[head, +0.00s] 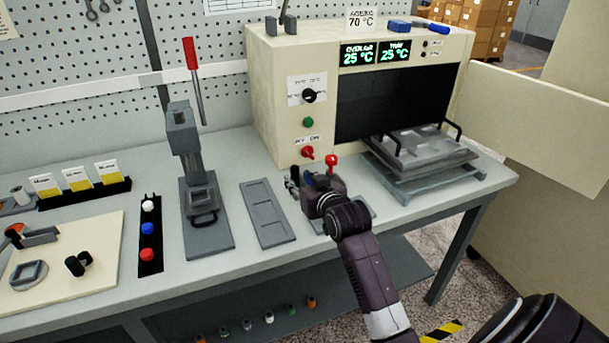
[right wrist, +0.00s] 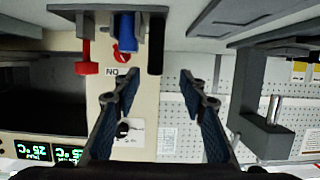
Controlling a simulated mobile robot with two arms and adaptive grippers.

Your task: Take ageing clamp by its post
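The ageing clamp stands on the bench in front of the oven, largely hidden behind my right gripper in the head view; its red knob (head: 331,160) shows above the gripper. In the right wrist view, upside down, I see its grey plate (right wrist: 108,10), a blue cylinder (right wrist: 127,32), the red knob (right wrist: 86,62) and a dark upright post (right wrist: 156,45). My right gripper (head: 306,186) is open. In the wrist view the post lines up with the gap between its fingers (right wrist: 157,88), with nothing visibly held; contact cannot be told. My left gripper is not in view.
The oven (head: 275,90) stands behind, its door (head: 540,120) open to the right and a tray (head: 405,190) in front of its opening. A grey slotted plate (head: 267,213) and a red-handled press (head: 190,150) stand left. The bench front edge is close.

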